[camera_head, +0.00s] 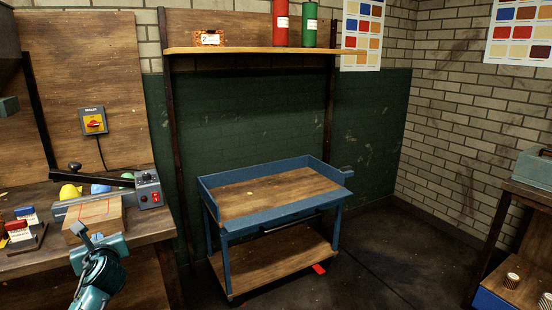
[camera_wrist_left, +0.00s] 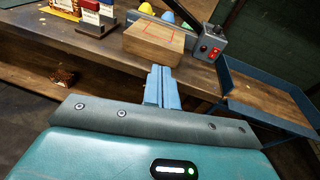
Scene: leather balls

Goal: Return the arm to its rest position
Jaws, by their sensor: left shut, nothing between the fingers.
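My left gripper (camera_head: 84,233) is at the lower left of the head view, in front of the workbench's front edge. In the left wrist view its fingers (camera_wrist_left: 161,80) are together with nothing between them. They point toward a wooden block with red lines (camera_wrist_left: 154,42) on the bench; the block also shows in the head view (camera_head: 97,213). I cannot tell the exact gap between the fingertips and the block or bench edge. My right gripper is in neither view.
The workbench (camera_head: 30,264) holds a grey control box (camera_head: 149,190), rounded yellow, blue and green pieces behind the block, and a rack of small coloured blocks (camera_head: 22,232). A blue cart (camera_head: 272,215) with a nearly bare wooden top stands to the right. Open floor lies beyond it.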

